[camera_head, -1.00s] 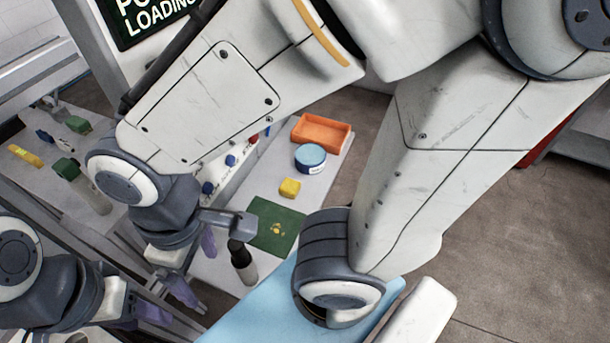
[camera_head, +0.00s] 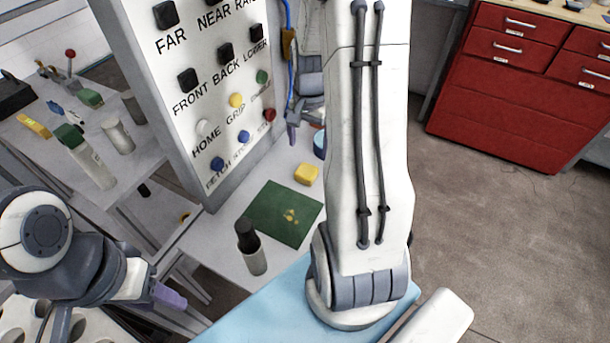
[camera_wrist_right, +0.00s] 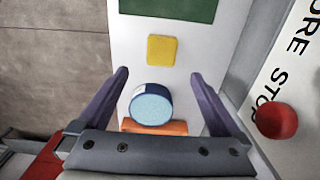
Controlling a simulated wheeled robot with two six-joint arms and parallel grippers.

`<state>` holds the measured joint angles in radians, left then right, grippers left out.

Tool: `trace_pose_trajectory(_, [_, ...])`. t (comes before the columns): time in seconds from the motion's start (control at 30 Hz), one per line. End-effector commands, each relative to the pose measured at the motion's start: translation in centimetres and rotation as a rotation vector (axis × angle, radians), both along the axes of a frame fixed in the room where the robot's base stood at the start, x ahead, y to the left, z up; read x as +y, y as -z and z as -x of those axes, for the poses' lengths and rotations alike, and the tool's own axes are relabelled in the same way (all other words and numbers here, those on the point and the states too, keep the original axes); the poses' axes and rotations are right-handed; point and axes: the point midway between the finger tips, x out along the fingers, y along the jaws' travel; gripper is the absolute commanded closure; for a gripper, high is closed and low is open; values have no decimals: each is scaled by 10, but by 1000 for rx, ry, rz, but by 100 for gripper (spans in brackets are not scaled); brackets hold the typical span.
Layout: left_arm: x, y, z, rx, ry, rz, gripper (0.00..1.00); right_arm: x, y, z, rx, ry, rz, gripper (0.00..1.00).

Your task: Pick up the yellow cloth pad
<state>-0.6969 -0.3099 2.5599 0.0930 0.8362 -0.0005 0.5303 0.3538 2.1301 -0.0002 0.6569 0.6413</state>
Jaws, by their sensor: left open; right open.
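The yellow cloth pad (camera_head: 306,174) lies on the pale bench just past the far corner of a green mat (camera_head: 265,207). In the right wrist view the pad (camera_wrist_right: 162,49) lies flat between the green mat and a round blue tin (camera_wrist_right: 150,104). My right gripper (camera_wrist_right: 160,75) is open and empty, its purple fingers spread, with the pad beyond the fingertips. In the head view one purple finger of it (camera_head: 293,125) shows beside the button panel; my arm hides the rest. My left gripper (camera_head: 170,297) is at lower left, away from the pad, partly visible and open.
A panel with labelled buttons (camera_head: 215,80) stands left of the pad; a red button (camera_wrist_right: 277,120) is close to the right gripper. A black-capped bottle (camera_head: 252,255) stands at the mat's near-left side.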

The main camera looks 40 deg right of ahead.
Motion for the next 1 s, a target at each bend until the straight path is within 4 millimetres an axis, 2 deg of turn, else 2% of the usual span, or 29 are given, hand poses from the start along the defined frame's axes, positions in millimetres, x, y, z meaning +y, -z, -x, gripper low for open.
trace_pose_trajectory(0.2, [0, -1, 0, 0, 0, 0, 50, -1, 35, 1, 5, 8, -2, 0])
trace_pose_trajectory(0.47, [0, -3, 0, 0, 0, 0, 50, 2, 56, 1, 4, 5, -3, 0])
trace_pose_trajectory(0.7, [0, -8, 0, 0, 0, 0, 50, 7, 91, 1, 6, 6, -3, 0])
trace_pose_trajectory(0.8, [0, -8, 0, 0, 0, 0, 50, 7, 99, 0, 3, 6, -1, 0])
trace_pose_trajectory(1.0, [0, -8, 0, 0, 0, 0, 50, 6, 101, 0, 0, 5, 0, 0])
